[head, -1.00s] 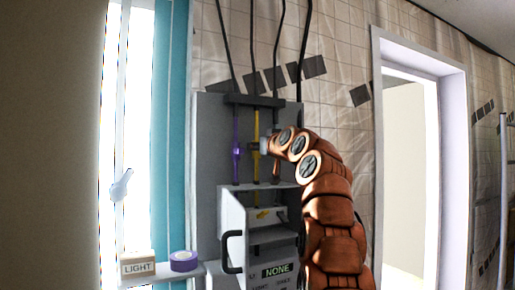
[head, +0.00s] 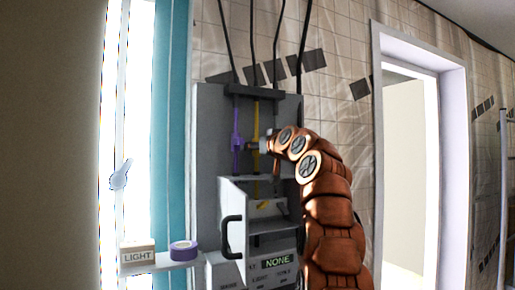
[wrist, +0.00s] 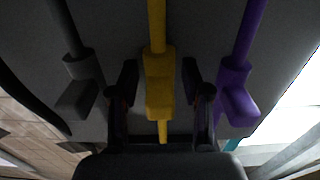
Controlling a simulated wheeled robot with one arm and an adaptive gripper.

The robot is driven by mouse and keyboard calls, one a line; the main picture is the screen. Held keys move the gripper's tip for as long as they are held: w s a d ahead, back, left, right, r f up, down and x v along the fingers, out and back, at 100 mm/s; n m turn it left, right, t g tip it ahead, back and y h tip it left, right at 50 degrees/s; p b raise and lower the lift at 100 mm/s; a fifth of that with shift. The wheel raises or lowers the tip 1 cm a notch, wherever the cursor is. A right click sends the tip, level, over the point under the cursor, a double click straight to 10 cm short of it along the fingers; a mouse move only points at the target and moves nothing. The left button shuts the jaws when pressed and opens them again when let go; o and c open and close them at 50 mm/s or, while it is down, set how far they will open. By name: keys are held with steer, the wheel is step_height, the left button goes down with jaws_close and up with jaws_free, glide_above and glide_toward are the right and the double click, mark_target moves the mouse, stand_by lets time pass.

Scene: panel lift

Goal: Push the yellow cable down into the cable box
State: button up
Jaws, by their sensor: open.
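The yellow cable (head: 256,122) hangs on the grey wall panel, between the purple cable (head: 237,140) and a dark cable. In the wrist view the yellow cable (wrist: 157,30) has a thicker block-shaped handle (wrist: 158,85). My gripper (wrist: 158,82) is open, with one dark finger on each side of this handle and a visible gap to each. My gripper (head: 257,147) is at the yellow cable in the head view, where its fingers are too small to judge. The cable box (head: 262,190) stands open below, with a yellow piece visible inside it.
A purple cable handle (wrist: 238,105) and a dark cable handle (wrist: 78,98) flank my fingers closely. A shelf (head: 165,263) at left holds a box marked LIGHT (head: 137,252) and a purple tape roll (head: 184,251). A doorway (head: 410,180) is at right.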

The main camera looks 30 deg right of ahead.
steer(key=shift+s+r, duration=0.2)
steer(key=shift+s, duration=0.6)
steer(key=shift+s+a, duration=0.15)
steer(key=shift+s, duration=0.45)
steer(key=shift+s+f, duration=0.2)
steer(key=shift+s+r, duration=0.1)
steer(key=shift+s, duration=0.65)
steer(key=s, duration=0.7)
steer(key=shift+s+a, duration=0.15)
steer(key=shift+a, duration=0.2)
